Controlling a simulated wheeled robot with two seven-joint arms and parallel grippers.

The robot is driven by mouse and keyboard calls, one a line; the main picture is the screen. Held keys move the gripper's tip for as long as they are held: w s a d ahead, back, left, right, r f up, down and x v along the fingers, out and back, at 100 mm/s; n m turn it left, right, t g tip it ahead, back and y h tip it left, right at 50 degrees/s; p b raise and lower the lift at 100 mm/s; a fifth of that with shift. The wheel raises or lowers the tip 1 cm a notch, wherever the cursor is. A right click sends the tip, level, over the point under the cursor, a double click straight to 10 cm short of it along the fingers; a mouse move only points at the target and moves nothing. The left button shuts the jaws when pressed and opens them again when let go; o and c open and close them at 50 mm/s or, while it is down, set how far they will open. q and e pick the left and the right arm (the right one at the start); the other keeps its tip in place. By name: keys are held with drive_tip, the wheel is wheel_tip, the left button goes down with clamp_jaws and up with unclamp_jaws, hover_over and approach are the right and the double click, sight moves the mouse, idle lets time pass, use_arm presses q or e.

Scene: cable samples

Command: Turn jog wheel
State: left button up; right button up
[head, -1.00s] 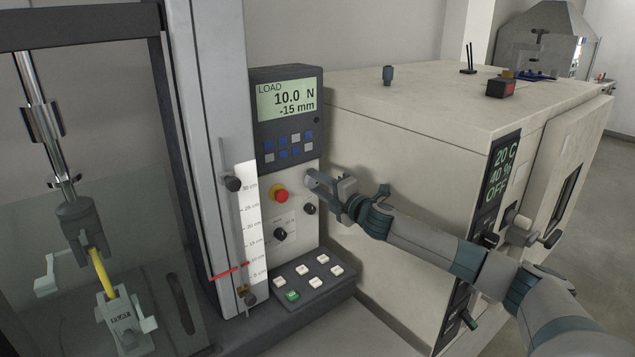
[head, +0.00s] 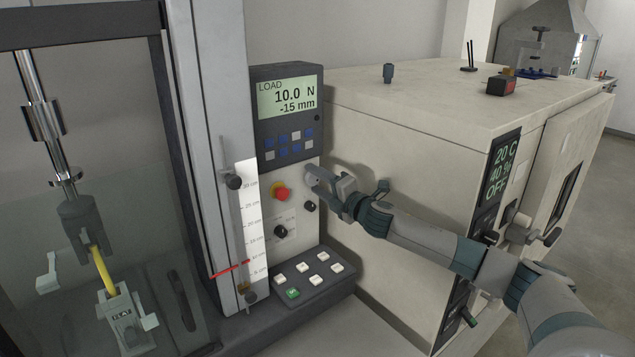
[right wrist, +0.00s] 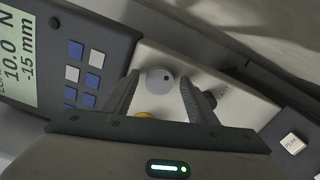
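The jog wheel (right wrist: 160,81) is a light grey disc with a small dark dimple on the pale control panel, seen in the right wrist view. My right gripper (right wrist: 159,85) is open, one finger on each side of the wheel, with a gap visible on both sides. In the head view my right gripper (head: 315,180) is at the panel's right edge, below the keypad, and largely hides the wheel. The display (head: 287,98) reads LOAD 10.0 N and -15 mm. My left gripper is not in view.
A red stop button (head: 282,192) is just left of my right gripper. Black knobs (head: 310,207) (head: 281,231) are below it. A key box (head: 308,279) juts out underneath. A large beige cabinet (head: 410,150) stands close on the right.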

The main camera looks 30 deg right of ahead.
drive_tip(key=shift+s, duration=0.1)
drive_tip(key=shift+s+d+f+b, duration=0.15)
drive_tip(key=shift+s+b, duration=0.3)
drive_tip(key=shift+s, duration=0.4)
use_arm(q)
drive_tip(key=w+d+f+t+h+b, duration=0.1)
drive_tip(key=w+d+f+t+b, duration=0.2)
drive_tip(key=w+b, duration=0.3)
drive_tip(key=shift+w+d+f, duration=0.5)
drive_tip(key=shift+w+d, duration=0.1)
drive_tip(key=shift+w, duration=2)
use_arm(e)
drive_tip(key=s+d, duration=0.1)
drive_tip(key=s, duration=1.4)
drive_tip(key=shift+s+r, duration=0.2)
drive_tip(key=shift+s, duration=0.05)
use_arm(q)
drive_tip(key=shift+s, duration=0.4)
